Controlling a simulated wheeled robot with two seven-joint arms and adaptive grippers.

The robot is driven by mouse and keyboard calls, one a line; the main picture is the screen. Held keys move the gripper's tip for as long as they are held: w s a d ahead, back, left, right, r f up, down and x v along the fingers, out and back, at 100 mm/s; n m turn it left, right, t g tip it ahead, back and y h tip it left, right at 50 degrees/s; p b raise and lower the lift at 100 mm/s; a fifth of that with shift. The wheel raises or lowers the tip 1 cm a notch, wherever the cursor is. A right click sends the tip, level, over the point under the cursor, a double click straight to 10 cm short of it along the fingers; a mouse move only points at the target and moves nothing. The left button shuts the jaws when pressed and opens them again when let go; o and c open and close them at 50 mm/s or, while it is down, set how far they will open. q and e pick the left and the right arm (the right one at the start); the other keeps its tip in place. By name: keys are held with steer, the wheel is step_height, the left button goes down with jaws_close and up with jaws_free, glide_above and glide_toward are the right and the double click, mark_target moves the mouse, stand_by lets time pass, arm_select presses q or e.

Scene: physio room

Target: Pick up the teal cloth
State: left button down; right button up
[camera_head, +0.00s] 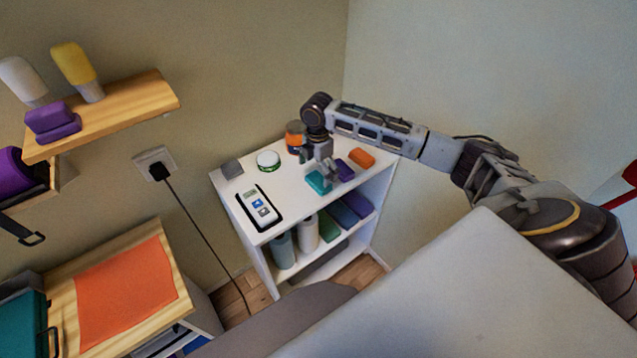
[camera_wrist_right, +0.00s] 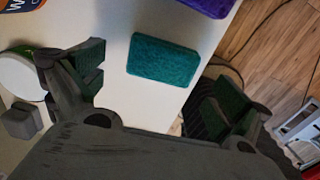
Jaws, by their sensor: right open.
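The teal cloth (camera_head: 318,183) is a small folded block lying on the white shelf unit's top, near its front edge. In the right wrist view the teal cloth (camera_wrist_right: 163,60) lies flat, ahead of and between the spread fingers. My right gripper (camera_head: 322,172) is above the shelf top, close over the cloth, and partly covers it in the head view. In the right wrist view the right gripper (camera_wrist_right: 163,92) is open, with nothing between its fingers. I cannot tell its exact height above the cloth. My left gripper is not in view.
On the white shelf top (camera_head: 230,188) are a purple cloth (camera_head: 344,170), an orange block (camera_head: 361,158), an orange-labelled jar (camera_head: 295,136), a round green-and-white tin (camera_head: 268,161), a grey block (camera_head: 232,169) and a device in a black tray (camera_head: 260,207). A pale padded surface (camera_head: 470,290) fills the front right.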

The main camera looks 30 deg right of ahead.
mark_target(319, 179)
steer(key=shift+s+f+p, duration=0.1)
steer(key=shift+f+p, duration=0.2)
steer(key=shift+f, duration=2.05)
